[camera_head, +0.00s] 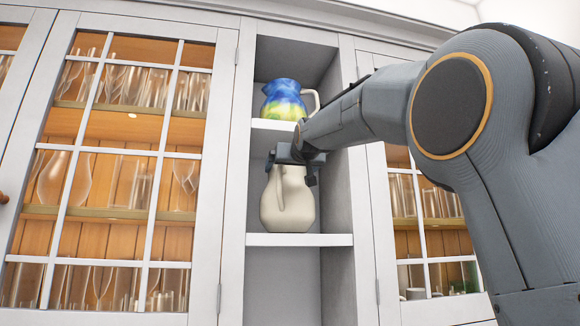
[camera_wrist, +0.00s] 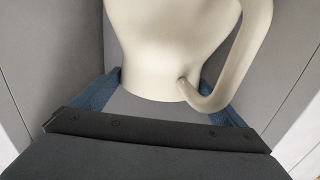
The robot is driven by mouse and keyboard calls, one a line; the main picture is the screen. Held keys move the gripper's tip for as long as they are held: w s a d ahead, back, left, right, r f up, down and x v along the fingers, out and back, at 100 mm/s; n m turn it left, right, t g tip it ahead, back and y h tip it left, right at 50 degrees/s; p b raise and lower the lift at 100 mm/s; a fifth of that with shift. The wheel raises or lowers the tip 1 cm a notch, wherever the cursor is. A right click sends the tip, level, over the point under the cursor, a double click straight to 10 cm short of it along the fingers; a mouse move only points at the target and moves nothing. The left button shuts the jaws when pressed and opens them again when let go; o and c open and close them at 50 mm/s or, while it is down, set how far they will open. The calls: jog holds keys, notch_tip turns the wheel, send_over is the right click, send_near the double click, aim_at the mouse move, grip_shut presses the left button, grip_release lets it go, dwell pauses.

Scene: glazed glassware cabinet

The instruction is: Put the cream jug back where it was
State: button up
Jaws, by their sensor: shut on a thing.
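The cream jug (camera_head: 297,207) is upright in the middle compartment of the open shelf column, its handle facing forward. My gripper (camera_head: 293,163) is shut on it at its upper part. The jug's base is level with the shelf board's (camera_head: 298,240) front edge in the head view; I cannot tell whether it touches the board. In the wrist view the jug (camera_wrist: 165,45) is between the blue fingertips of my gripper (camera_wrist: 160,100), with its handle at the right.
A blue, green and yellow jug (camera_head: 284,100) stands on the shelf above, close to my wrist. Glazed doors with glassware flank the column, left (camera_head: 125,140) and right (camera_head: 425,205). The compartment's side walls are close to the cream jug. The compartment below looks empty.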

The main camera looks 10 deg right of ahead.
jog(key=shift+f, duration=0.15)
dwell(0.3)
jog(key=o, duration=1.7)
jog(key=shift+f, duration=0.1)
jog(key=shift+o, duration=0.2)
jog(key=shift+r, duration=0.2)
jog(key=s+b, duration=0.6)
jog(key=s, duration=0.6)
jog(key=shift+f, duration=0.1)
